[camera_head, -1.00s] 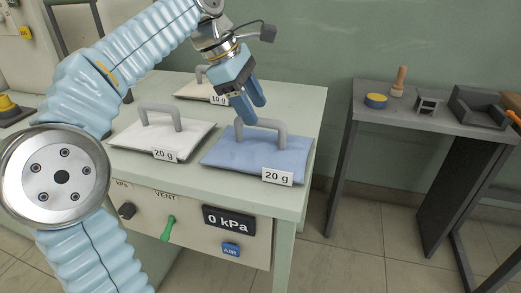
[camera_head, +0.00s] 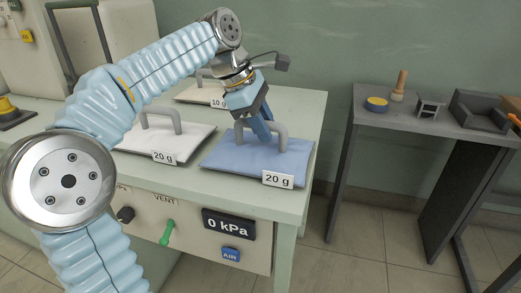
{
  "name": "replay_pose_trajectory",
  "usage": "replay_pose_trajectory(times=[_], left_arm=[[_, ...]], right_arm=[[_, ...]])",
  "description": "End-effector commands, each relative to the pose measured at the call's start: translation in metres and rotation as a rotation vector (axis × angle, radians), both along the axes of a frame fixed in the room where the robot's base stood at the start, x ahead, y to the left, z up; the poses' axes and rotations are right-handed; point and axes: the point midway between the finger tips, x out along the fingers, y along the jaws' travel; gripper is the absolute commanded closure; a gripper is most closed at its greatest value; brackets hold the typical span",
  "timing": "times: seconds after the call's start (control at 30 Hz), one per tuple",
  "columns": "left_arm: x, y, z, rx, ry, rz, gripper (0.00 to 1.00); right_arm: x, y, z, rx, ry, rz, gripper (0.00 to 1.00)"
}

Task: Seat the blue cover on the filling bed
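The blue cover (camera_head: 235,158) is a flat, soft blue pad with a grey arched handle (camera_head: 282,138) and a "20 g" tag (camera_head: 278,179). It lies on the pale green bench top, at its front right. My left gripper (camera_head: 265,135) points down at the handle's top bar, with one finger passing in front of it. The gap between the fingers is hidden, so I cannot tell whether they grip the bar. My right gripper is out of view. I cannot make out a filling bed for certain.
A white "20 g" pad (camera_head: 190,146) lies left of the blue one, and a "10 g" pad (camera_head: 190,94) lies behind. The bench front has a "0 kPa" display (camera_head: 228,224) and a green vent lever (camera_head: 167,232). A dark side table (camera_head: 400,115) stands right, across a floor gap.

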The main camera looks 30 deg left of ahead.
Motion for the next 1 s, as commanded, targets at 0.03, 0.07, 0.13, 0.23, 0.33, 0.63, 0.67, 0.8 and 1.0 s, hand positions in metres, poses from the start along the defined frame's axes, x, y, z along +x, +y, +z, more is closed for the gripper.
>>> replay_pose_trajectory(times=[0.03,0.07,0.13,0.23,0.33,0.63,0.67,0.8,1.0], left_arm=[[0.0,0.0,0.0,0.0,0.0,0.0,0.98],[0.0,0.0,0.0,0.0,0.0,0.0,1.0],[0.0,0.0,0.0,0.0,0.0,0.0,1.0],[0.0,0.0,0.0,0.0,-0.001,0.0,1.0],[0.0,0.0,0.0,0.0,-0.001,0.0,1.0],[0.0,0.0,0.017,0.0,-0.003,-0.001,1.0],[0.001,0.0,0.023,0.0,-0.003,-0.001,1.0],[-0.016,0.002,0.053,0.001,-0.005,0.001,1.0],[-0.061,0.007,0.098,0.002,-0.004,0.002,1.0]], right_arm=[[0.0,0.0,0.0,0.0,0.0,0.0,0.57],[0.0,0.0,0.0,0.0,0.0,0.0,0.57],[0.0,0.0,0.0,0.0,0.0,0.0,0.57],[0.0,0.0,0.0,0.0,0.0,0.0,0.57],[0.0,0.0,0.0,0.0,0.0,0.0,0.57],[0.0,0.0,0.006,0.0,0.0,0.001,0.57],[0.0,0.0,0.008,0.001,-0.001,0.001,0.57],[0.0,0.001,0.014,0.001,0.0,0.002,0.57],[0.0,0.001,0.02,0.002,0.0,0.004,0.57]])
